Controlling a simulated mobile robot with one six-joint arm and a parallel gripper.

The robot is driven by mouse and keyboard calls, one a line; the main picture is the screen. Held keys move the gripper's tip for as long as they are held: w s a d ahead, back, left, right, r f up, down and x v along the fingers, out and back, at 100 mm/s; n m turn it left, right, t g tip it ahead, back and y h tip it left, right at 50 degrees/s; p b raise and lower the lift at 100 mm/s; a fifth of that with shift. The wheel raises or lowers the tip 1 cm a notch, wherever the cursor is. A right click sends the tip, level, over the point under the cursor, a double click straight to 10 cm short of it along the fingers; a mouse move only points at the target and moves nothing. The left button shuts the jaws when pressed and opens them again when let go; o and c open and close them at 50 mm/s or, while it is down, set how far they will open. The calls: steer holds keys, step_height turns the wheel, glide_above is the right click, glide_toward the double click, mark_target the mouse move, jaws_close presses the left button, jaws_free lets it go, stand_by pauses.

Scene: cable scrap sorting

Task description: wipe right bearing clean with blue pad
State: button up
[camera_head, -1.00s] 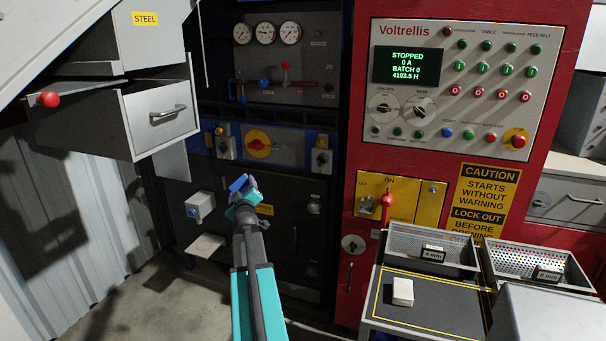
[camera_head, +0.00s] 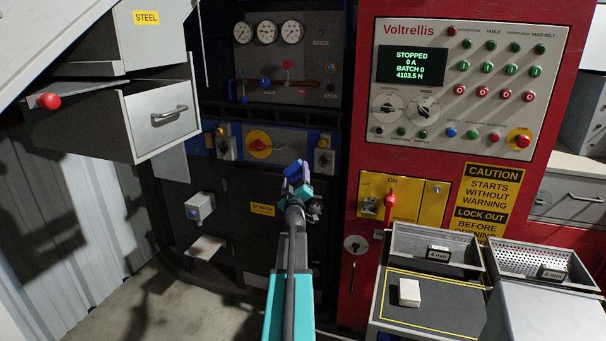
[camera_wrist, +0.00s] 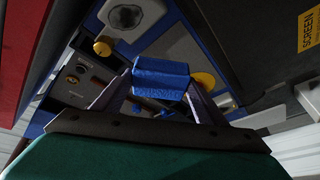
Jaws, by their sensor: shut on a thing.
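My gripper (camera_head: 299,188) is shut on the blue pad (camera_head: 294,171), held in front of the dark machine. In the wrist view the pad (camera_wrist: 161,78) sits between the two fingertips. The right bearing (camera_head: 323,158) is a pale grey block with a dark round centre and a brass-yellow cap on top. It stands above and right of the pad in the head view. It also shows at the upper left of the wrist view (camera_wrist: 125,16), apart from the pad. Its dark face is too small to judge for dirt.
The red control cabinet (camera_head: 342,225) stands close on the right. A grey box (camera_head: 200,207) juts out lower left. A pale block (camera_head: 409,292) lies on the tray.

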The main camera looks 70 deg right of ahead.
steer(key=shift+m+g+h, duration=0.3)
steer(key=shift+g+h, duration=0.3)
steer(key=s, duration=0.1)
steer(key=s+d, duration=0.2)
steer(key=s, duration=0.1)
steer(key=shift+r, duration=0.3)
steer(key=shift+w, duration=0.15)
steer(key=d+p, duration=0.2)
steer(key=d, duration=0.4)
steer(key=shift+w, duration=0.1)
steer(key=shift+d+b, duration=0.3)
steer(key=shift+d, duration=0.6)
stand_by(0.9)
